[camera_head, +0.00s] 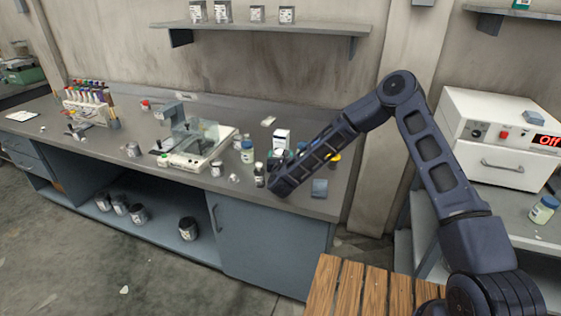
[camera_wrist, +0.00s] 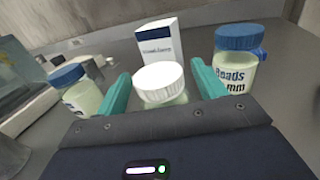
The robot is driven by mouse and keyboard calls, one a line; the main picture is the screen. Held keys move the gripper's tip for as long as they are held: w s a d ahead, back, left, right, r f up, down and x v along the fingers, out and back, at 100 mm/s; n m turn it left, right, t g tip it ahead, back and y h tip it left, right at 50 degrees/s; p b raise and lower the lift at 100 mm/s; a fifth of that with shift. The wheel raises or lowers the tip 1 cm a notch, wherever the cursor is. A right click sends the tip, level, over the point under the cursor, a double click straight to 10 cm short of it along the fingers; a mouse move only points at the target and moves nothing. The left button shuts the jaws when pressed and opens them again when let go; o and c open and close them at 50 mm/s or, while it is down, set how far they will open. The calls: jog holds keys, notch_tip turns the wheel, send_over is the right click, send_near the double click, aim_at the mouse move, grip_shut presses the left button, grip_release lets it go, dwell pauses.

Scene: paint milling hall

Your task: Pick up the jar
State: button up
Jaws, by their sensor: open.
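A jar with a white ridged lid and pale contents (camera_wrist: 161,83) stands between the two teal fingers of my gripper (camera_wrist: 160,74) in the wrist view. The fingers are open, one on each side of it; I cannot tell whether either touches it. Its lower part is hidden by the gripper body. In the head view my arm reaches down to the bench and hides most of the gripper and this jar. A blue-lidded jar (camera_wrist: 78,90) stands to the left of the fingers, and another blue-lidded jar, labelled "Beads" (camera_wrist: 234,62), to the right.
A white box (camera_wrist: 158,38) stands just behind the white-lidded jar; it also shows in the head view (camera_head: 281,138). A balance (camera_head: 197,147) stands to the left on the grey bench (camera_head: 75,127). A shelf (camera_head: 262,27) with tins hangs above. An oven (camera_head: 497,138) is at right.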

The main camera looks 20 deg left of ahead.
jog(key=shift+c, duration=0.2)
jog(key=c, duration=1.1)
notch_tip(320, 180, up, 20)
